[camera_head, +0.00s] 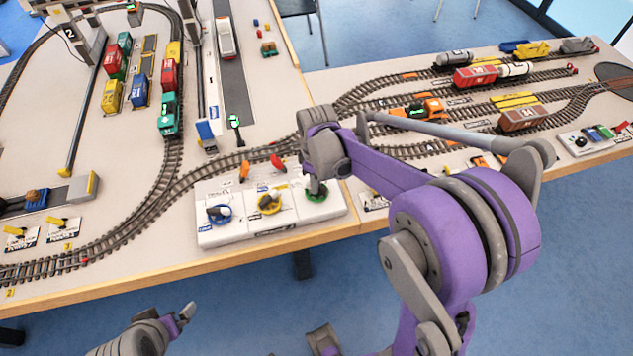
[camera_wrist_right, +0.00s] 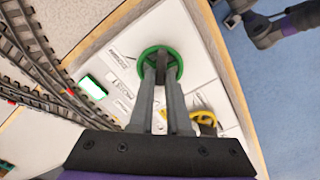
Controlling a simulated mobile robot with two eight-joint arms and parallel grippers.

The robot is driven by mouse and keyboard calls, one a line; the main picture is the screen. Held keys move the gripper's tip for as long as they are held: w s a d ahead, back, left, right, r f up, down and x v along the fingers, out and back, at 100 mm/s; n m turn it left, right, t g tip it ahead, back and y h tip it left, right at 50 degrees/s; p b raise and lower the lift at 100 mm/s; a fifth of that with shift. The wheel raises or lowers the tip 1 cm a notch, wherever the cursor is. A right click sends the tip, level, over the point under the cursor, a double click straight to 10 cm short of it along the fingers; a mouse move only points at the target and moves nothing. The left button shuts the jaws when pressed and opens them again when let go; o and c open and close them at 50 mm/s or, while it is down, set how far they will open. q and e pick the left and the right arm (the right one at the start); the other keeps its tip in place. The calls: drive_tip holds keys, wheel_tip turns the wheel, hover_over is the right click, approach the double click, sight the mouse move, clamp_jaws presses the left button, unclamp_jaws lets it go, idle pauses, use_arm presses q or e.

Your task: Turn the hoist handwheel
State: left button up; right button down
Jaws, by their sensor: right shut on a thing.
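A white control panel (camera_head: 270,224) on the table's front edge carries a blue handwheel (camera_head: 219,214), a yellow handwheel (camera_head: 270,203) and a green handwheel (camera_head: 317,195). My right gripper (camera_head: 315,184) reaches down onto the green handwheel, at the panel's right end. In the right wrist view the green handwheel (camera_wrist_right: 174,57) surrounds the fingertips, which are shut on its dark middle part. The yellow handwheel (camera_wrist_right: 205,121) shows beside the fingers, partly hidden. I cannot read which wheel is labelled hoist. My left gripper (camera_head: 187,313) hangs low before the table, away from the panel.
Orange and red levers (camera_head: 278,163) stand just behind the wheels. Curved model track (camera_head: 160,205) passes close behind the panel. Coloured containers (camera_head: 139,88) and a gantry stand at the back left; train wagons (camera_head: 475,76) are at the right. Blue floor lies in front.

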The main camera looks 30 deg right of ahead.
drive_tip(key=c, duration=0.9)
unclamp_jaws()
drive_tip(key=shift+r, duration=0.1)
wheel_tip(320, 180, up, 11)
drive_tip(key=shift+f+p, duration=0.15)
drive_tip(key=shift+p, duration=0.3)
